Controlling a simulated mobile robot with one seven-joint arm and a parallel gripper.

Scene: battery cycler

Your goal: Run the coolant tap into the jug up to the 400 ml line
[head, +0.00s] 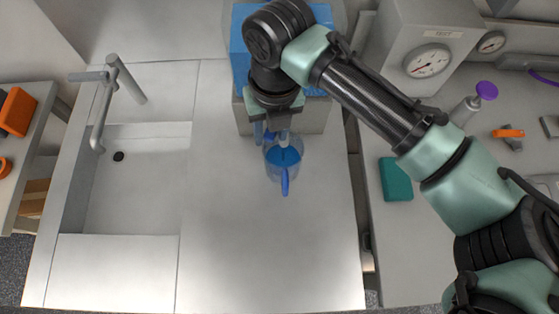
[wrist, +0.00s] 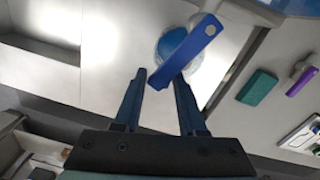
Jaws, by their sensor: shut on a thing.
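The tap spout (head: 284,138) is above the jug's back rim. My gripper (wrist: 160,88) is shut on the end of the blue tap lever (wrist: 187,50), which lies slantwise in the wrist view and partly covers the jug (wrist: 165,45). In the head view the arm hides most of the tap.
A sink (head: 140,180) with a faucet (head: 125,75) is at the left. The worktop in front of the jug is clear.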

